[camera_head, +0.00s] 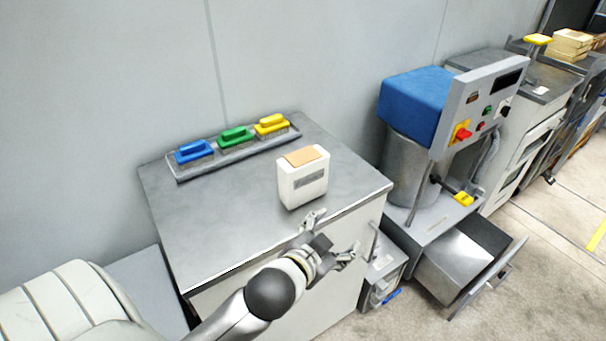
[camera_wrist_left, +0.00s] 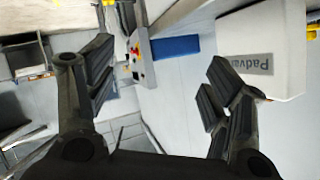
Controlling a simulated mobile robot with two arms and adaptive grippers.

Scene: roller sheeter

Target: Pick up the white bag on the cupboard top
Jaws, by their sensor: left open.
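The white bag (camera_head: 303,183) stands upright on the grey cupboard top (camera_head: 235,215), near its front right part. It has a tan top and a grey label. My left gripper (camera_head: 330,238) is open and empty at the cupboard's front edge, in front of the bag and apart from it. In the left wrist view the bag (camera_wrist_left: 262,62) is at the upper right, beyond the right-hand finger and outside the space between the fingers. The open left gripper (camera_wrist_left: 155,100) shows there with its fingers wide apart. My right gripper is not in view.
A rack (camera_head: 235,152) with blue, green and yellow brushes lies at the back of the cupboard top. A machine with a blue cover (camera_head: 415,97) and control panel stands to the right, an open drawer (camera_head: 465,262) below it. The cupboard top left of the bag is clear.

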